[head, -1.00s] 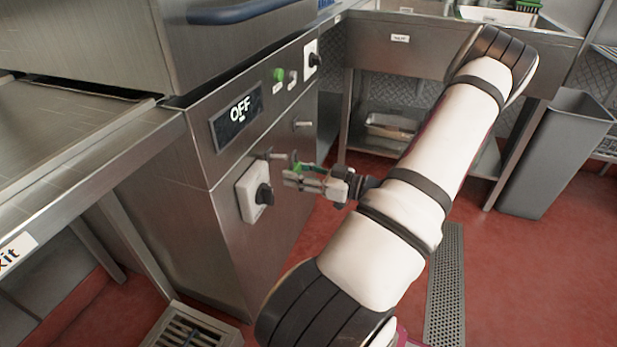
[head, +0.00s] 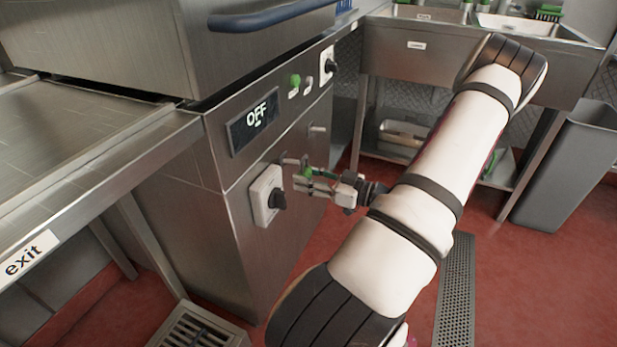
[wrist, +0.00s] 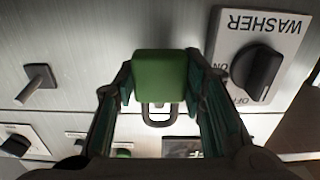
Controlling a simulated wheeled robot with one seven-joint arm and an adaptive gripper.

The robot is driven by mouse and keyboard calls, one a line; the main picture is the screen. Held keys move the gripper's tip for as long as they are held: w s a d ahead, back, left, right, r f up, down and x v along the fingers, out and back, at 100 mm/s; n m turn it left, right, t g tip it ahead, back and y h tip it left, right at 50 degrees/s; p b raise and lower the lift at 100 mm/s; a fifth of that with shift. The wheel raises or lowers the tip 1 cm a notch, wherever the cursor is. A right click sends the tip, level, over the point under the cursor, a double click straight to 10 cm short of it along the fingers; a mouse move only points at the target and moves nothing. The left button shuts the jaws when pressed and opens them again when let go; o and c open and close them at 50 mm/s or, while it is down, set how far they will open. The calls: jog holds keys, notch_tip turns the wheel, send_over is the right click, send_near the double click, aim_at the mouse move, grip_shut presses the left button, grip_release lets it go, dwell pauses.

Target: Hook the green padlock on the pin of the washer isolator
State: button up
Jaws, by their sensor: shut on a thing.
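The green padlock (wrist: 160,77) is held between the two fingers of my gripper (wrist: 160,95), its dark shackle (wrist: 160,114) in plain view. In the head view my gripper (head: 300,183) is beside the panel, right of the washer isolator (head: 266,194), with the green padlock (head: 306,172) small at its tips. The isolator's black knob also shows in the wrist view (wrist: 257,72), under an upside-down WASHER label. A metal pin (head: 290,161) stands out above the isolator, close to the padlock. I cannot see it in the wrist view or tell whether the shackle touches it.
A second pin (head: 317,128) is farther right on the panel and shows in the wrist view (wrist: 37,85). An OFF display (head: 254,121) and a green button (head: 295,80) are above. A steel table (head: 90,170) is at left, a grey bin (head: 565,165) at right.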

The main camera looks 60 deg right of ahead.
jog(key=shift+w, duration=0.45)
jog(key=shift+w+a, duration=0.1)
jog(key=shift+w, duration=1.15)
jog(key=shift+w+f, duration=0.3)
jog(key=shift+f, duration=0.3)
dwell(0.5)
jog(key=o, duration=1.7)
jog(key=shift+s+d, duration=0.2)
jog(key=shift+s, duration=3.3)
